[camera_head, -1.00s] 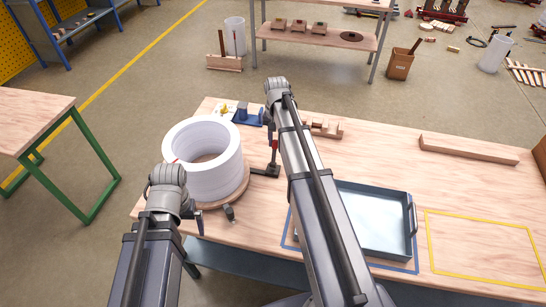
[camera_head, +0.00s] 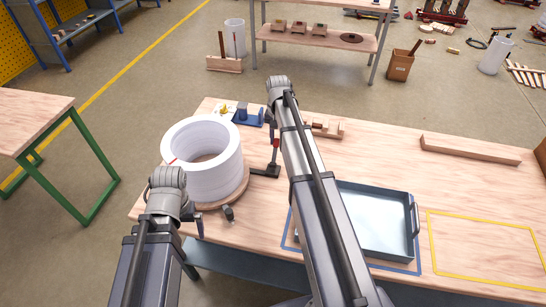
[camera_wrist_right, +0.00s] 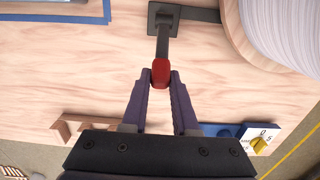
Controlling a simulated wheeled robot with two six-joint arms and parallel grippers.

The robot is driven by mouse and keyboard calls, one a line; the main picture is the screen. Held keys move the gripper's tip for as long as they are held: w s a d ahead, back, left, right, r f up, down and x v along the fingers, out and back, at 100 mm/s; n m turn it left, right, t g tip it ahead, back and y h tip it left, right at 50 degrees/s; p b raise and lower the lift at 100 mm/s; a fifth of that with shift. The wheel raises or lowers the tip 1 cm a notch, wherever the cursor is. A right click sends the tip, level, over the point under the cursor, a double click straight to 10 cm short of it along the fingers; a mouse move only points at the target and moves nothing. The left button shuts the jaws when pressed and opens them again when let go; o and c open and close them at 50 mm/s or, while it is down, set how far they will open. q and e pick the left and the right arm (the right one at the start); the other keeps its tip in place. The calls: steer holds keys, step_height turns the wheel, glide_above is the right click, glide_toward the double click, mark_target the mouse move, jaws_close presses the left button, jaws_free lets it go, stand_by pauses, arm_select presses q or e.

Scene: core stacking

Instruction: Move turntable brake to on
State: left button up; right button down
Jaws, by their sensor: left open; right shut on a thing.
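The turntable brake is a dark lever with a red grip on a dark base (camera_head: 265,171), beside the round wooden turntable (camera_head: 240,192). A thick white ring-shaped stack (camera_head: 203,172) sits on the turntable. In the right wrist view, the fingers of my right gripper (camera_wrist_right: 160,78) are closed on the lever's red grip (camera_wrist_right: 160,70). In the head view my right arm partly hides this gripper. My left gripper (camera_head: 200,222) is low at the turntable's front left, apart from the lever, mostly hidden by its own wrist. It is open.
A blue-grey tray (camera_head: 375,222) lies inside blue tape right of my right arm. A yellow-taped area (camera_head: 480,245) beside it is empty. A blue fixture with a yellow pointer (camera_head: 226,110) and a notched wooden block (camera_head: 326,128) stand behind. A wooden bar (camera_head: 470,149) lies far right.

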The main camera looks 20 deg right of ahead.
steer(key=shift+w+d+f, duration=0.1)
steer(key=shift+w+d+f+b, duration=0.5)
steer(key=shift+w+f+b, duration=0.2)
steer(key=shift+f+b, duration=0.2)
steer(key=shift+w+d+f+b, duration=0.2)
steer(key=shift+w+f+b, duration=0.05)
steer(key=shift+f+b, duration=0.4)
steer(key=shift+w+d+f+b, duration=0.15)
steer(key=shift+w+f+b, duration=0.05)
steer(key=shift+f+b, duration=0.4)
steer(key=c, duration=0.6)
jaws_free()
steer(key=shift+r, duration=0.1)
steer(key=shift+r, duration=0.15)
step_height(320, 180, up, 8)
steer(key=p, duration=0.8)
steer(key=shift+f, duration=0.2)
